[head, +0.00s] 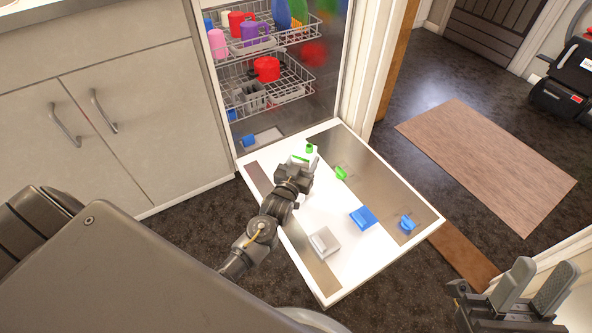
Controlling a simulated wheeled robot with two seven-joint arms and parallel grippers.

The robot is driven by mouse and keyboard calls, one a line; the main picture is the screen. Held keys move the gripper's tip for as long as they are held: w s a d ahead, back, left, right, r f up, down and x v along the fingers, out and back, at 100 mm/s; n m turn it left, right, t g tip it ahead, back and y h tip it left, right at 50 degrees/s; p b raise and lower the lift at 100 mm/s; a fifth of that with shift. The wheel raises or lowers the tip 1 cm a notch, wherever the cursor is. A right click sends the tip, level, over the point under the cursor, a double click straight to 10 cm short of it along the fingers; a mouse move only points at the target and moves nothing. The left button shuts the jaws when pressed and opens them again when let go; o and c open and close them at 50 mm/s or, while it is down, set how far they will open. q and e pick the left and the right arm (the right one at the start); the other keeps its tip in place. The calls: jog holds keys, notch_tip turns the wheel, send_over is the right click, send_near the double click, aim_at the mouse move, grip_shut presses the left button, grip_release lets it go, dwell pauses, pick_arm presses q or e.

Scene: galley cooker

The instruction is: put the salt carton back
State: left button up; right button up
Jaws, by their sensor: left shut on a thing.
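My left gripper (299,168) is over the far part of the lowered dishwasher door (378,248). It is shut on a small white thing with green on it, which looks like the salt carton (301,159). The gripper hides much of it, and I cannot tell whether it touches the door. A small green cap-like piece (309,148) shows just beyond it. My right gripper (535,282) is at the lower right, open and empty, its two fingers apart.
On the door are a green flap (341,173), a blue block (362,217), a smaller blue piece (407,223) and a grey block (324,242). Racks (266,84) with cups and dishes stand inside the dishwasher. Closed cabinets (145,110) are left; a mat (485,160) lies right.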

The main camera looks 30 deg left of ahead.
pick_arm(q)
jog(key=s+d+r, duration=0.2)
jog(key=s+r, duration=0.3)
jog(key=r, duration=0.5)
jog(key=s+d+r+m+h, duration=0.1)
jog(key=s+d+r, duration=0.1)
jog(key=s+r, duration=0.4)
notch_tip(320, 180, up, 4)
jog(key=shift+d+h, duration=0.3)
